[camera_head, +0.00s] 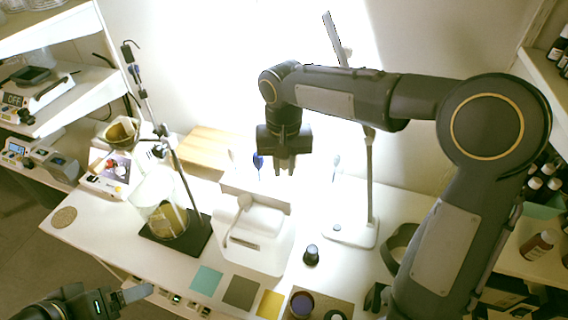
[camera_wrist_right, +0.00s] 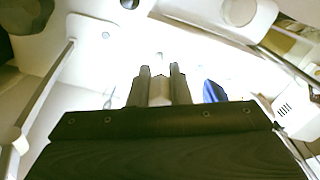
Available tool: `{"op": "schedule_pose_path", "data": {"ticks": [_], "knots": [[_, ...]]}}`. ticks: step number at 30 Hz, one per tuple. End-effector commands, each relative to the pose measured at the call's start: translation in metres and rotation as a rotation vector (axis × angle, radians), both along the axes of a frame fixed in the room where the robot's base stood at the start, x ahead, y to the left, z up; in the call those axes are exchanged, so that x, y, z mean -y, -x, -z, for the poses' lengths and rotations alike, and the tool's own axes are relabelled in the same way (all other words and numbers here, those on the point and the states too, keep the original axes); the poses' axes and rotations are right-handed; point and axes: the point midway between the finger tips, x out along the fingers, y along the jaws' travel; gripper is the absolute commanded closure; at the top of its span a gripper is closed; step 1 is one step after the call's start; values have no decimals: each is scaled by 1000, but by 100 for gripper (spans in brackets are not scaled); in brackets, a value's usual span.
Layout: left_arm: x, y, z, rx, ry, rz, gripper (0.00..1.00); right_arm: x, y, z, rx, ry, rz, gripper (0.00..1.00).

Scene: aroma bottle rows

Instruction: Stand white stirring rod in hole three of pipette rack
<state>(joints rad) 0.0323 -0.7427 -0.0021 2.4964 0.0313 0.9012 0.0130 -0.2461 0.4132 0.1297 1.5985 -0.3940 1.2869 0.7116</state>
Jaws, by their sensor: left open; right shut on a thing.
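My right gripper (camera_head: 284,168) points down at the back middle of the table, in front of a glaring white patch. In the right wrist view its two fingers (camera_wrist_right: 160,72) are shut on a pale, narrow thing (camera_wrist_right: 159,90), which fits the white stirring rod. Its length is lost in the glare. A pale, washed-out block (camera_head: 255,190), perhaps the pipette rack, lies below the gripper. A blue-topped item (camera_head: 258,160) stands just left of the gripper. The holes cannot be made out. My left gripper (camera_head: 138,294) is open and empty at the lower left, partly cut off.
A glass beaker (camera_head: 160,215) and a stand on a black base (camera_head: 195,240) are to the left. A white lamp base (camera_head: 350,234) and a small dark bottle (camera_head: 311,256) are to the right. Coloured squares lie in front.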

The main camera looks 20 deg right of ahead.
Motion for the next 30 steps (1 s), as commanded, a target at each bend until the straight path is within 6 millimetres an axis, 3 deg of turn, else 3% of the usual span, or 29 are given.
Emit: {"op": "schedule_pose_path", "data": {"ticks": [6, 7, 12, 22, 30], "knots": [[0, 0, 0, 0, 0, 0, 21, 0, 0, 0, 0, 0, 0, 99], [0, 0, 0, 0, 0, 0, 21, 0, 0, 0, 0, 0, 0, 80], [0, 0, 0, 0, 0, 0, 21, 0, 0, 0, 0, 0, 0, 58], [0, 0, -1, 0, 0, 0, 21, 0, 0, -1, 0, 0, 0, 57], [0, 0, -15, 0, 0, 0, 21, 0, 0, -17, 0, 0, 0, 57]]}}
